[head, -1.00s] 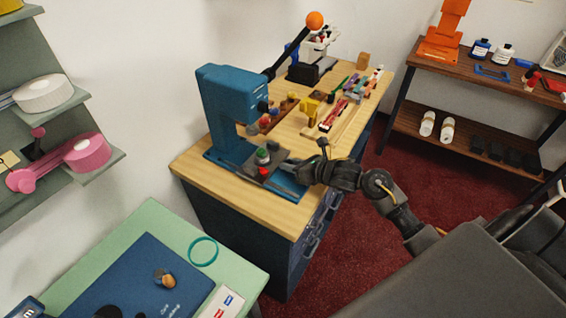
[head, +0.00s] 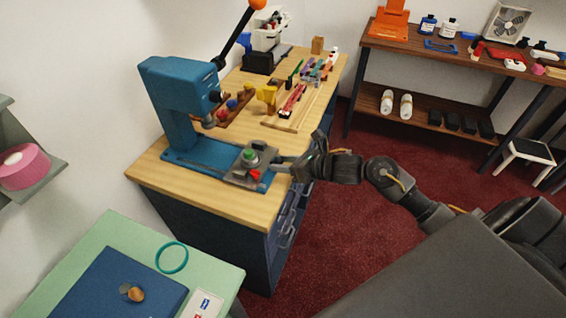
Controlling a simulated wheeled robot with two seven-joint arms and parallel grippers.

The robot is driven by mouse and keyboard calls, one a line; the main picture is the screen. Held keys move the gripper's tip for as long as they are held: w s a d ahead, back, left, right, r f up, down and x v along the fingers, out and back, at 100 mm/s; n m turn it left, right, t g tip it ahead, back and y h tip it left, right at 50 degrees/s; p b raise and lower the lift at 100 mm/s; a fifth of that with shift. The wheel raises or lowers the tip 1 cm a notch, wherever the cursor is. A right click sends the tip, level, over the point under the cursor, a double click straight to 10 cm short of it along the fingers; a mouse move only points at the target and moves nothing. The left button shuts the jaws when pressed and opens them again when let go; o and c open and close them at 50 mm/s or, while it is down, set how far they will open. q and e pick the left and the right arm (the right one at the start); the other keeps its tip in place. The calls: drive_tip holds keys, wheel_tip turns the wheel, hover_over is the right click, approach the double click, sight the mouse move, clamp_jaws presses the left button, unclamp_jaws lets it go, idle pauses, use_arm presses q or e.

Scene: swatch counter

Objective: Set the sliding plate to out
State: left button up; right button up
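A blue lever press (head: 172,100) stands on the wooden counter top. Its grey sliding plate (head: 240,178) sits on the right part of the blue base (head: 186,157), out from under the press head (head: 209,112). My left gripper is not in view.
The press lever with its orange knob (head: 257,4) rises at the back. Several small tools and coloured pieces lie on the counter (head: 205,205) behind the press. A green table (head: 105,235) stands at front left, and a brown shelf (head: 440,56) at back right.

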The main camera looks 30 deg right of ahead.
drive_tip(key=shift+o, duration=0.2)
drive_tip(key=shift+s+d+r, duration=0.1)
drive_tip(key=shift+s+d, duration=0.1)
drive_tip(key=shift+s, duration=0.1)
drive_tip(key=b+v, duration=0.2)
drive_tip(key=v, duration=0.8)
drive_tip(key=shift+b, duration=0.35)
